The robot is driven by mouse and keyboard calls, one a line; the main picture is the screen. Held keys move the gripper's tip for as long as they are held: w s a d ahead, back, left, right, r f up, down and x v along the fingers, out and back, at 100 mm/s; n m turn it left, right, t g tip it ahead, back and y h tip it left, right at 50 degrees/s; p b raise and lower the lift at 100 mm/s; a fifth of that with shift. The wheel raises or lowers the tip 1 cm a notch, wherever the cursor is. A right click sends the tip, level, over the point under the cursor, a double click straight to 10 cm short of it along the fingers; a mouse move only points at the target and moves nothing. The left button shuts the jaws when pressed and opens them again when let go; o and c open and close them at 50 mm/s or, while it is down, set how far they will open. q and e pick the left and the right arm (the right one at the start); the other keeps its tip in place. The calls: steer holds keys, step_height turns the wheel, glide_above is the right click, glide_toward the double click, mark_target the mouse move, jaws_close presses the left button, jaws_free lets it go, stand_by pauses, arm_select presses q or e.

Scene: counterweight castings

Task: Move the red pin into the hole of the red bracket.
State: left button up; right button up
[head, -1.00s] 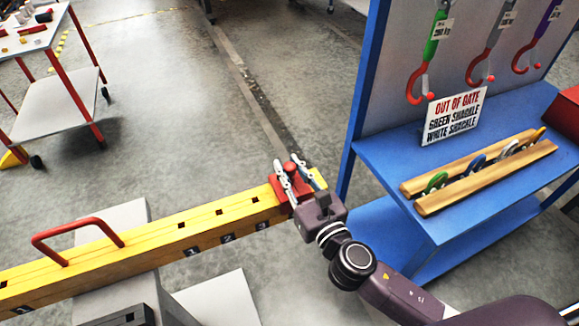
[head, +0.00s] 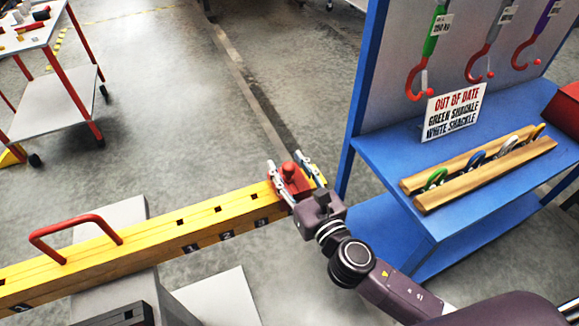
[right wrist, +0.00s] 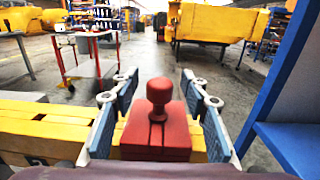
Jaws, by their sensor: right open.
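The red pin (head: 289,168), with a round knob on top, stands upright on the red bracket (head: 294,187) at the right end of the yellow beam. In the right wrist view the pin (right wrist: 159,98) rises from the middle of the bracket's top (right wrist: 155,140); its lower end is hidden inside the bracket. My right gripper (head: 290,172) is open, its fingers spread on either side of the pin and bracket. In the right wrist view there are gaps between both fingers (right wrist: 160,84) and the pin's knob. My left gripper is not in view.
The yellow beam (head: 150,243) has several square holes, number labels and a red handle (head: 75,237). A blue stand (head: 440,220) with hanging hooks, a sign (head: 454,111) and a wooden shackle rack (head: 480,172) is at right. A trolley (head: 60,100) stands at far left.

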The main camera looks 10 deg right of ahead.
steer(key=shift+s, duration=0.15)
steer(key=v, duration=1.1)
steer(key=shift+s, duration=0.35)
steer(key=shift+d, duration=0.15)
